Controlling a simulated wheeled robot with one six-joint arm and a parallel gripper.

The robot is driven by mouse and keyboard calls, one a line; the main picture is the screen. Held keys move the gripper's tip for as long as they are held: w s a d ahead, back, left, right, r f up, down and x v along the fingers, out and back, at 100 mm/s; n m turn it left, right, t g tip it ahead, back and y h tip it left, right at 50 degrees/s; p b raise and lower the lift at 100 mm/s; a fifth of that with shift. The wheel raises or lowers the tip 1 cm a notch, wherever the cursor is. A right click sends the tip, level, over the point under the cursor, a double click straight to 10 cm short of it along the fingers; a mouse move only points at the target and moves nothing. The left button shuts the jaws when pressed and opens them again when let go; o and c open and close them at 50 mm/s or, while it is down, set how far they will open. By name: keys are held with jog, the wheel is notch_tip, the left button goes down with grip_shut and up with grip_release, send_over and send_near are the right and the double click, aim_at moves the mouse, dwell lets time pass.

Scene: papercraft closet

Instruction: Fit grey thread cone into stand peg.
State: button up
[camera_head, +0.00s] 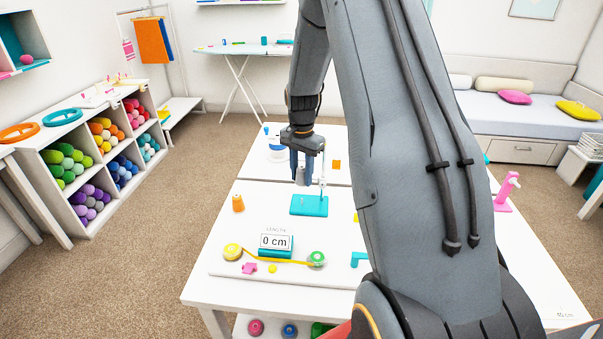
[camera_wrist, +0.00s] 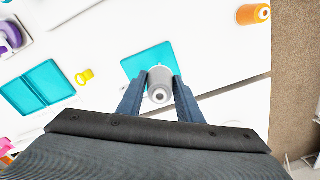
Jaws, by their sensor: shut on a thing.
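My gripper (camera_head: 301,172) is shut on the grey thread cone (camera_wrist: 160,88), with a finger on each side of it. In the wrist view the cone is seen end-on, its round end with a small centre hole facing the camera. The teal stand (camera_head: 309,206) lies on the white table below the gripper. Its thin pale peg (camera_head: 323,178) rises just right of the fingers, and the cone appears apart from it. The teal base (camera_wrist: 148,57) shows beyond the cone in the wrist view; the peg is not clear there.
An orange spool (camera_head: 238,203) stands left of the stand, and another small orange thing (camera_head: 337,164) behind it. The table between is mostly clear.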

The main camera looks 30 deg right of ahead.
jog(key=shift+f+b, duration=1.15)
jog(key=shift+f, duration=1.45)
jog(key=shift+f+b, duration=0.75)
jog(key=shift+f, duration=1.25)
jog(key=o, duration=1.1)
jog(key=shift+r, duration=0.1)
jog(key=shift+r+b, duration=1.1)
jog(key=shift+r, duration=2.75)
jog(key=shift+a, duration=0.1)
jog(key=s+a+r+n, duration=0.2)
jog(key=s+a+n, duration=0.4)
jog(key=s, duration=0.5)
jog(key=s+a+r+n+t, duration=0.1)
jog(key=s+a+r+n, duration=0.1)
jog(key=s+a+n, duration=0.4)
jog(key=s+a, duration=0.5)
jog(key=shift+s+r+n, duration=0.25)
jog(key=shift+s+n, duration=0.1)
jog(key=shift+n, duration=0.05)
